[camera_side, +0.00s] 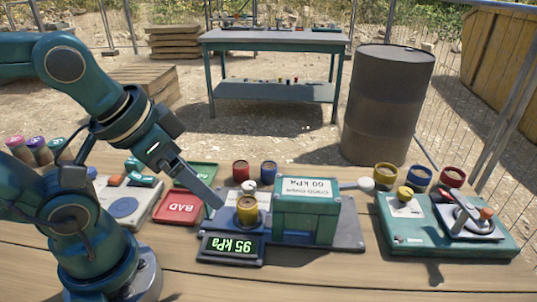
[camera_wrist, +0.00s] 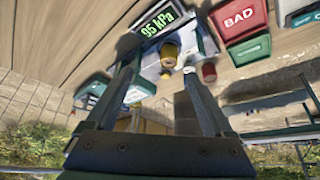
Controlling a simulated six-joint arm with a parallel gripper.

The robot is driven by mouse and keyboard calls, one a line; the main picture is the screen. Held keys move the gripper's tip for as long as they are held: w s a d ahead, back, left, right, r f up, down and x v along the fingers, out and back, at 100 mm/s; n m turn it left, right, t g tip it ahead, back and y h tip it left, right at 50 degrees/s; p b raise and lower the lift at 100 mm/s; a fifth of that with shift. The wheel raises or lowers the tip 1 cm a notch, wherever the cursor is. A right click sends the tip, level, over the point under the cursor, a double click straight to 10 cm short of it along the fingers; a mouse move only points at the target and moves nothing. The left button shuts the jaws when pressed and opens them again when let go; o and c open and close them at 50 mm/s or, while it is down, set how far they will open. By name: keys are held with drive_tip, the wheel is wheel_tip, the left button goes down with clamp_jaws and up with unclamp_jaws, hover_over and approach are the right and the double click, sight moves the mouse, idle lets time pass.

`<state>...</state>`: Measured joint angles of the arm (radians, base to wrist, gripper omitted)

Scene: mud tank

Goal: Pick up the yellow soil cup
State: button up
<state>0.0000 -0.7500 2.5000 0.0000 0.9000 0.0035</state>
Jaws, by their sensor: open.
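A yellow soil cup (camera_side: 247,212) stands upright on the tester's plate, behind the display reading 95 kPa (camera_side: 232,246). It also shows in the wrist view (camera_wrist: 168,58), just beyond and between the fingers. My gripper (camera_side: 216,202) is open and empty, tilted down, a little to the left of this cup. In the wrist view its two fingers (camera_wrist: 162,72) are spread with nothing between the tips. I cannot tell whether a fingertip touches the cup. Another yellow cup (camera_side: 386,178) with brown contents stands at the back right.
A green box marked 60 kPa (camera_side: 307,212) stands close right of the cup. A red cup (camera_side: 240,171) and a blue cup (camera_side: 269,172) stand behind. A red BAD tray (camera_side: 180,207) lies left. A green device (camera_side: 440,236) sits right. The front table edge is clear.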

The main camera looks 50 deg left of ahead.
drive_tip(key=w+r+m, duration=0.1)
drive_tip(key=w+r, duration=0.1)
drive_tip(key=w, duration=0.1)
drive_tip(key=g, duration=0.4)
hover_over(247, 205)
drive_tip(key=shift+m, duration=0.4)
drive_tip(key=f, duration=0.6)
drive_tip(key=shift+s+d, duration=0.1)
drive_tip(key=shift+d, duration=0.1)
drive_tip(key=f, duration=0.1)
drive_tip(key=f+g, duration=0.1)
drive_tip(key=f, duration=0.1)
drive_tip(key=shift+w+a+f, duration=0.15)
drive_tip(key=shift+w+a, duration=0.05)
drive_tip(key=shift+s+f+g, duration=0.1)
drive_tip(key=shift+f+g, duration=0.2)
drive_tip(key=shift+f, duration=2.55)
clamp_jaws()
